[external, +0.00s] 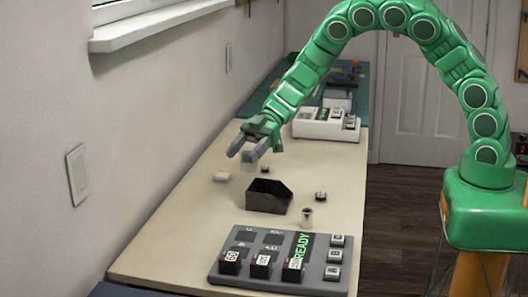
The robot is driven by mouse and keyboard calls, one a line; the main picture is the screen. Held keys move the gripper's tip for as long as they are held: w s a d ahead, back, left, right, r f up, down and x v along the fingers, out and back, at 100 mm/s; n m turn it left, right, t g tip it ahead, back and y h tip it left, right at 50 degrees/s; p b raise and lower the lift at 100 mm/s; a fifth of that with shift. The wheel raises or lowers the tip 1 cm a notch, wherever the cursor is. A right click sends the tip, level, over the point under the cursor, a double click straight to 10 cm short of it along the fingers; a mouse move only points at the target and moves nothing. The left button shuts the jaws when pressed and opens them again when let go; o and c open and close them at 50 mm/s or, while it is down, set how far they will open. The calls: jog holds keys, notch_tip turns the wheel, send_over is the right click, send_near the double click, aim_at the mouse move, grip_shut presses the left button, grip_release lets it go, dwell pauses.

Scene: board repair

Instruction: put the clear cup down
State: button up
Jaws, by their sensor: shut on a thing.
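My gripper (244,155) is over the left half of the table, pointing down and to the left. Its grey fingers are shut on a small, pale see-through thing, which I take to be the clear cup (250,167). The cup hangs at the fingertips and is faint and small. Its outline is hard to make out, and I cannot tell whether its base touches the table.
A white block (221,176) and a small key (265,169) lie near the gripper. A black open bin (268,197), a metal cylinder (307,218) and a grey READY board (285,272) are nearer the camera. A white device (318,130) stands behind. The table's left front is clear.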

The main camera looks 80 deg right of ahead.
aim_at(251, 144)
jog(key=d, duration=0.3)
jog(key=shift+s, duration=0.2)
jog(key=shift+w, duration=0.15)
jog(key=shift+w+a+f, duration=0.25)
jog(key=shift+w+f, duration=1.35)
jog(key=shift+w, duration=0.6)
jog(key=shift+w+a+f, duration=0.25)
jog(key=shift+w+f, duration=1.3)
jog(key=shift+w, duration=0.65)
jog(key=shift+w+a+f, duration=0.25)
jog(key=shift+w+f, duration=1.35)
jog(key=shift+w, duration=0.6)
jog(key=shift+w+f, duration=0.1)
jog(key=shift+w+f, duration=0.15)
jog(key=shift+f, duration=1.45)
jog(key=shift+f, duration=0.15)
